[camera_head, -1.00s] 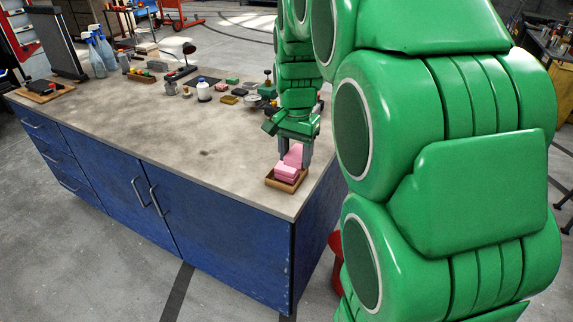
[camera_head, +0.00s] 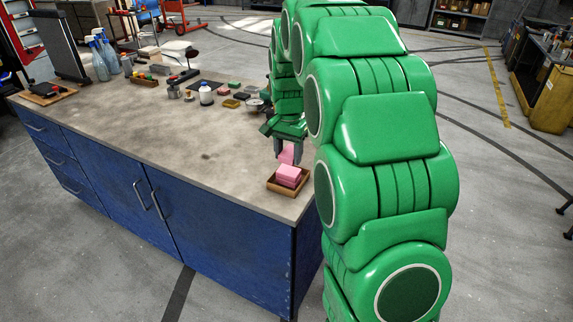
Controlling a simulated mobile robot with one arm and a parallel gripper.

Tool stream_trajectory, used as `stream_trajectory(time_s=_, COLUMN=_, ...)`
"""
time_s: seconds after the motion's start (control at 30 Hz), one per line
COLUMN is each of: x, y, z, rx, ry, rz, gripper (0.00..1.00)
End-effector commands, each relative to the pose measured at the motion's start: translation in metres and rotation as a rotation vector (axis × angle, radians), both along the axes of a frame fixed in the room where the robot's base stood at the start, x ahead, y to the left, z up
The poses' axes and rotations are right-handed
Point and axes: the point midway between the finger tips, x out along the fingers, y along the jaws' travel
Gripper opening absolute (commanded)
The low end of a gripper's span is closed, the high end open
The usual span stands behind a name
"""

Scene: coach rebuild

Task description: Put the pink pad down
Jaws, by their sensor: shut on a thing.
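My gripper (camera_head: 288,156) is shut on a pink pad (camera_head: 287,152), which stands upright between the fingers. It is just behind a small brown tray (camera_head: 273,186) at the near right corner of the workbench. Another pink block (camera_head: 288,174), perhaps more than one pad, lies in the tray. The tray and its pink contents hide the lower edge of the held pad, so I cannot tell whether it touches the bench top.
The blue workbench (camera_head: 130,125) has a wide bare top left of the tray. A white bottle (camera_head: 206,94), small coloured blocks and tools stand along its back. Spray bottles (camera_head: 99,58) stand at the far left. My green arm covers the bench's right side.

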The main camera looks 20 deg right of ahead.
Motion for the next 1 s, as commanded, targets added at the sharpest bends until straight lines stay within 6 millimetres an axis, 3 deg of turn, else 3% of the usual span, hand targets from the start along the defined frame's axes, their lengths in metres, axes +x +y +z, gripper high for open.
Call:
stream_trajectory(time_s=0.3, x=0.023, y=-0.002, z=-0.028, rx=0.0, ry=0.001, rz=0.0, gripper=0.19)
stream_trajectory(time_s=0.57, x=0.029, y=-0.003, z=-0.036, rx=-0.001, ry=0.002, rz=0.0, gripper=0.19)
stream_trajectory(time_s=0.8, x=0.03, y=-0.003, z=-0.065, rx=-0.001, ry=0.005, rz=0.001, gripper=0.19)
stream_trajectory(time_s=1.0, x=0.03, y=-0.003, z=-0.068, rx=-0.001, ry=0.001, rz=0.001, gripper=0.19)
